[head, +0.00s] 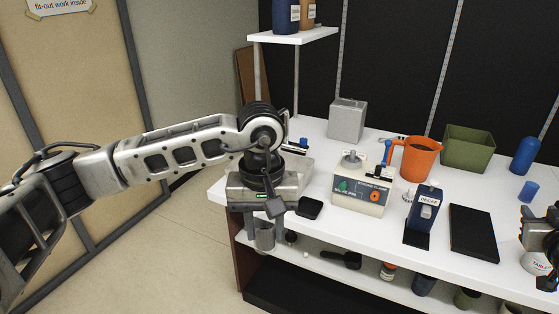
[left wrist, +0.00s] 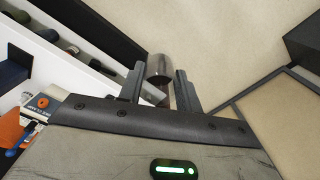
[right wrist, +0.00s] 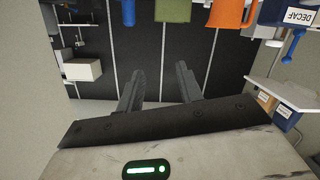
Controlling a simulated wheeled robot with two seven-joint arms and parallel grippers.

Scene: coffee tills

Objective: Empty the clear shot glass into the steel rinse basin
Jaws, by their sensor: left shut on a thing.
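My left gripper (head: 264,212) is in front of the counter's left front corner and points down. It is shut on a small grey, glassy-looking cup (head: 265,236), which hangs below it, roughly upright. In the left wrist view the cup (left wrist: 158,67) shows between the two fingers; I cannot see what it holds. I cannot tell for sure that it is the clear shot glass. A pale, low box-like thing (head: 297,172) is partly hidden behind my left gripper; I cannot tell whether it is the steel rinse basin. My right gripper (right wrist: 160,88) is open and empty.
The white counter (head: 325,225) holds a grey box (head: 347,120), a machine with an orange knob (head: 362,185), an orange jug (head: 416,158), a green bin (head: 470,147), a DECAF container (head: 424,208) and a black mat (head: 473,233). A lower shelf (head: 325,265) carries several items. Floor at left is clear.

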